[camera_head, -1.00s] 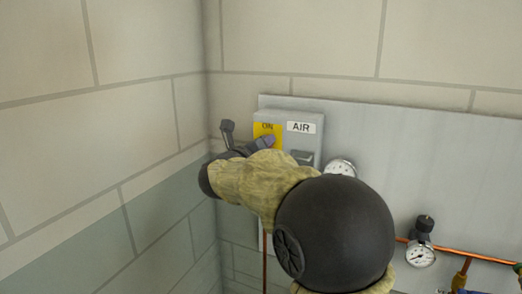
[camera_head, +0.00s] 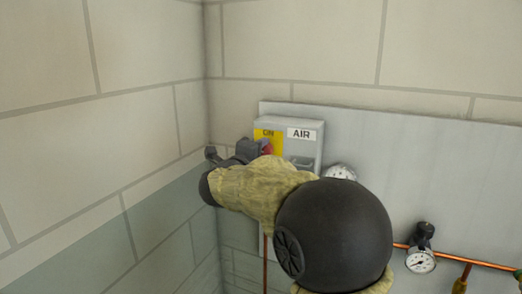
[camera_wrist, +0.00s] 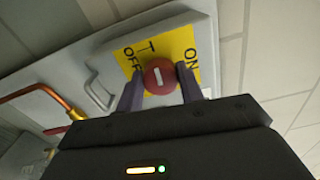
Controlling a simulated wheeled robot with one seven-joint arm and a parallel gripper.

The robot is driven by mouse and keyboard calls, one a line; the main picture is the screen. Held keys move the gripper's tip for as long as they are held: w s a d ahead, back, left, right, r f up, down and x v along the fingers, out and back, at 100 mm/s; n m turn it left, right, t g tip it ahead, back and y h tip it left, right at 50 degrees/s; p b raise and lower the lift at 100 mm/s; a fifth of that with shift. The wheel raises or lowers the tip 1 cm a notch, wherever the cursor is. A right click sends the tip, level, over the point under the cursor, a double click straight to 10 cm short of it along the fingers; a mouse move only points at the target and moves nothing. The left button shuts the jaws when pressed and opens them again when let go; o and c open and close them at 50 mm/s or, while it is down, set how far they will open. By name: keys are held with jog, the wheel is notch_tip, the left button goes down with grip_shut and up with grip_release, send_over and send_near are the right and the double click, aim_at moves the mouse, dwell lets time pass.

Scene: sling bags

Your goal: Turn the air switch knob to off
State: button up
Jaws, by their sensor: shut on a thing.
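The air switch knob (camera_wrist: 159,76) is red and round with a short white bar, set on a yellow plate (camera_wrist: 172,45) marked OFF on the left and ON on the right in the wrist view. The white bar runs roughly up and down in that view, between the two words. My gripper (camera_wrist: 160,86) is shut on the knob, with one finger on each side of it. In the head view, my gripper (camera_head: 247,150) reaches the grey AIR box (camera_head: 302,145) from the left, and a bit of the red knob (camera_head: 267,148) shows beside it. My arm hides the plate's lower part.
The box sits on a grey panel (camera_head: 370,150) near a wall corner. A gauge (camera_head: 341,171) is close to its right, and another gauge (camera_head: 420,261) joins a copper pipe (camera_head: 480,261) farther right. The left wall (camera_head: 110,150) is close to my gripper.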

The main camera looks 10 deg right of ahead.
jog(key=shift+a+n, duration=0.1)
jog(key=shift+n, duration=0.4)
jog(key=o, duration=1)
jog(key=b+v, duration=0.4)
jog(key=v, duration=1.3)
jog(key=shift+a+b, duration=0.15)
jog(key=shift+b, duration=0.2)
jog(key=shift+s, duration=0.1)
